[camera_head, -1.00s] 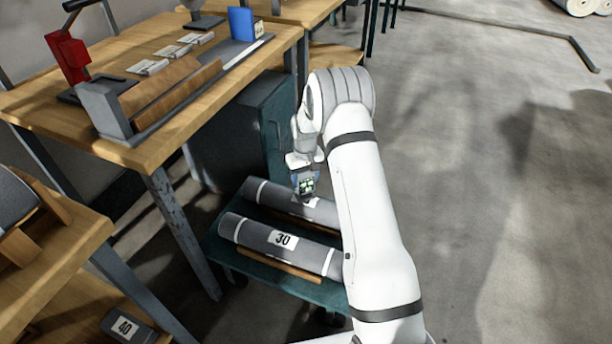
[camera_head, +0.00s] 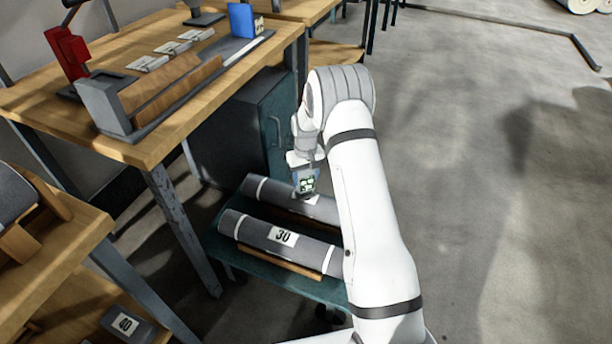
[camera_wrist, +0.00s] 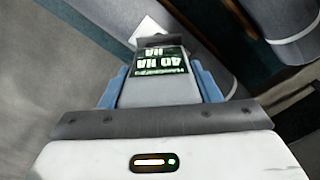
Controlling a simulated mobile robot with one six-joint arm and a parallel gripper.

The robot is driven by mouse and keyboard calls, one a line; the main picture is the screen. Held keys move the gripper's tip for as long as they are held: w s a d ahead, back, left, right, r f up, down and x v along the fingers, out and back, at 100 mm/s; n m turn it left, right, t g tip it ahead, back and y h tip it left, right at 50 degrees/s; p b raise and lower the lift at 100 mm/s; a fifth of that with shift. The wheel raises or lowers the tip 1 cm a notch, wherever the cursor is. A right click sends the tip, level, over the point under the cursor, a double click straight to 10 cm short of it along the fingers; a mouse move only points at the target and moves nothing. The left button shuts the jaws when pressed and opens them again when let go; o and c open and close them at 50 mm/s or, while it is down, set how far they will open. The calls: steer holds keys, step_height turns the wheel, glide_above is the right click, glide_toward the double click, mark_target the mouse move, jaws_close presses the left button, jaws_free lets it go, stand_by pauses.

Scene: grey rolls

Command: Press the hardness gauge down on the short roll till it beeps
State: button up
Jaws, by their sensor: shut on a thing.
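The gauge's lower end is at the white label of the far grey roll (camera_head: 275,196) on the cart. I cannot tell whether it touches. The near grey roll (camera_head: 255,232) is marked 30. My arm hides the right ends of both rolls, so I cannot tell which is shorter.
The rolls lie on a teal cart (camera_head: 262,270) with wooden strips. A dark green cabinet (camera_head: 255,130) stands behind. A wooden bench (camera_head: 120,145) is at left. Open floor lies to the right.

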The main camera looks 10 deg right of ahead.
steer(key=shift+f, duration=0.45)
stand_by(1.2)
steer(key=shift+r, duration=0.1)
steer(key=shift+r+p, duration=1.8)
steer(key=shift+r, duration=1.6)
steer(key=shift+r, duration=0.1)
